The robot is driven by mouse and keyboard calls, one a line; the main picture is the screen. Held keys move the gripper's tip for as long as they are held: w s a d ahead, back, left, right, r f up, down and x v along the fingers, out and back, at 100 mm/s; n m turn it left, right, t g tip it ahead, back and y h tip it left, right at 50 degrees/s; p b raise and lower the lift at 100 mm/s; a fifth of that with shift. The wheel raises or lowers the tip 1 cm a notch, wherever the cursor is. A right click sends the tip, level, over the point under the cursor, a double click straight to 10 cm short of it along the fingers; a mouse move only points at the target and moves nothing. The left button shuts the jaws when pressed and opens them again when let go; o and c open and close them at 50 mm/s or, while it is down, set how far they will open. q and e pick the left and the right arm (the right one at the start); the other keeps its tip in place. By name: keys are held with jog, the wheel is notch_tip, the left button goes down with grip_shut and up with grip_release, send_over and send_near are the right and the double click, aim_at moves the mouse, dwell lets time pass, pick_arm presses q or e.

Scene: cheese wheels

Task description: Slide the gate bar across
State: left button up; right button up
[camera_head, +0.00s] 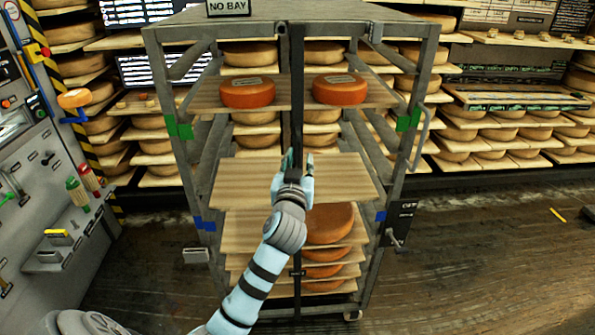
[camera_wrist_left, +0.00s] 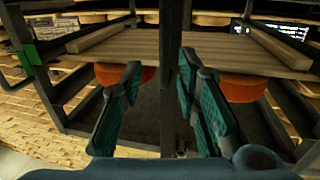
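The gate bar (camera_head: 297,100) is a dark upright bar running down the front middle of the metal rack (camera_head: 160,110). It also shows in the left wrist view (camera_wrist_left: 173,60), upright between my left gripper's two fingers. My left gripper (camera_head: 298,162) is in front of the bar, about level with the middle board. My right gripper is not in view.
Two orange cheese wheels (camera_head: 247,92) sit on the upper board (camera_head: 285,93). A tool panel (camera_head: 45,170) stands at left. The floor (camera_head: 480,260) to the right is mostly clear.

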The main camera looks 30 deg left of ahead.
pick_arm(q)
jog(key=v, duration=0.6)
jog(key=shift+s+d, duration=0.25)
